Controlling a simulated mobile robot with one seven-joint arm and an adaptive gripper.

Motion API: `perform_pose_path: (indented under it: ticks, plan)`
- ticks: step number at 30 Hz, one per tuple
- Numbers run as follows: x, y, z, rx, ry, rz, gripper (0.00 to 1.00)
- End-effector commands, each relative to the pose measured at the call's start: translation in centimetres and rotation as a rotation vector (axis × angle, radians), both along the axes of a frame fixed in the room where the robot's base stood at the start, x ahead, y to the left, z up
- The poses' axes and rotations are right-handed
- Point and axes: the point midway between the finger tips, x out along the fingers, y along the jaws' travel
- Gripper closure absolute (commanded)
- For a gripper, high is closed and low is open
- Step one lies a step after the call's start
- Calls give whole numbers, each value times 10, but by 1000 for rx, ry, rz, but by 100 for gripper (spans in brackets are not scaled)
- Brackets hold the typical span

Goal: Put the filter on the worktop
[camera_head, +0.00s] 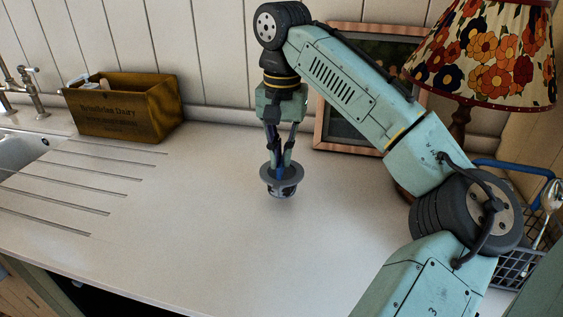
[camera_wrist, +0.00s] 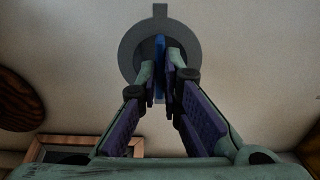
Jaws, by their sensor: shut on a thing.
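The filter (camera_head: 281,181) is a small grey round piece with a wide rim, a darker cup below and a blue part on top. My gripper (camera_head: 279,166) points down and is shut on the blue part. The filter hangs upright over the middle of the pale worktop (camera_head: 200,220); whether its underside touches the surface I cannot tell. In the wrist view the filter's grey rim (camera_wrist: 133,41) and small tab show beyond the fingertips (camera_wrist: 161,72), with the blue part between them. The cup is hidden there.
A wooden dairy box (camera_head: 124,106) and the sink (camera_head: 22,148) are at the left, beside drainer grooves. A picture frame (camera_head: 319,120) and a flowered lamp (camera_head: 485,55) stand at the back right. A wire rack (camera_head: 515,265) with a spoon is at far right. The front middle worktop is clear.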

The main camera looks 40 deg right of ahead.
Motion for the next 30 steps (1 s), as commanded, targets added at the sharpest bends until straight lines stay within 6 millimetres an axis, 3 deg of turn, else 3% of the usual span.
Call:
perform_pose_path:
  ticks: [9,19,21,30]
  plan:
    - [-1,1,-34,1,1,2,100]
    - [0,0,-38,0,0,1,100]
    - [0,0,-37,-1,-1,0,89]
    - [-1,0,-37,0,0,0,73]
